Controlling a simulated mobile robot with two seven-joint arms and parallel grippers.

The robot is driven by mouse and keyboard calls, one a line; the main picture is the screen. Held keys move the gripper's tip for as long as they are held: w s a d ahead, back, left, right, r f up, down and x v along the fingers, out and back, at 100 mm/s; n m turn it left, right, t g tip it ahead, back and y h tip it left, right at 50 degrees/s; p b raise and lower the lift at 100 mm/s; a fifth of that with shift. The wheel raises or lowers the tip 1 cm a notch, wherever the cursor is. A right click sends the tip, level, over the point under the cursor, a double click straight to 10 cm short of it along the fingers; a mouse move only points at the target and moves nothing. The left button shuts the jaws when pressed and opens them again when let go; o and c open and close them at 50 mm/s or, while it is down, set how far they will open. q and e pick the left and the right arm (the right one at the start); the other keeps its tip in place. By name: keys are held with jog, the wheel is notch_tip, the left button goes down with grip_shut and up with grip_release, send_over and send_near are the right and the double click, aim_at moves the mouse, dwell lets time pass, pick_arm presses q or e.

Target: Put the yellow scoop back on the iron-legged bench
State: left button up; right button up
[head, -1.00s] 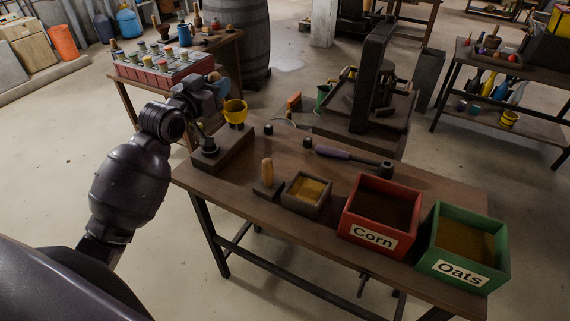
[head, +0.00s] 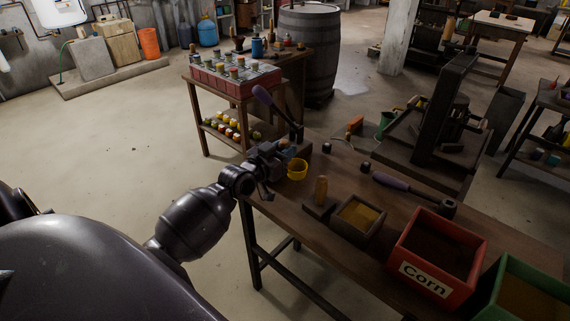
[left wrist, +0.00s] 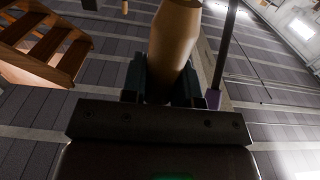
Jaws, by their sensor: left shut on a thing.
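The yellow scoop (head: 297,170) shows its round cup in the head view, at the far left corner of the wooden bench (head: 287,211) with dark metal legs. My left gripper (head: 277,158) is shut on the scoop's handle. In the left wrist view the pale wooden handle (left wrist: 172,42) stands between the fingers. The scoop appears over the bench's left end; I cannot tell whether it touches anything. My right gripper is not in view.
A lever with a purple grip (head: 262,95) rises just behind my left gripper. On the bench stand a wooden peg (head: 321,189), a small grain box (head: 346,229), a red Corn bin (head: 408,252) and a green bin (head: 497,284). A purple-handled tool (head: 390,182) lies behind them.

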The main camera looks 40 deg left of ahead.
pick_arm(q)
jog(key=shift+f+b, duration=0.4)
jog(key=shift+f, duration=1.7)
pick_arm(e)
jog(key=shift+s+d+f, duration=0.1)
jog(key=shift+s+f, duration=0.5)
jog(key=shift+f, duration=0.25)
pick_arm(q)
jog(key=shift+f, duration=0.1)
jog(key=o, duration=1)
jog(key=shift+c, duration=0.2)
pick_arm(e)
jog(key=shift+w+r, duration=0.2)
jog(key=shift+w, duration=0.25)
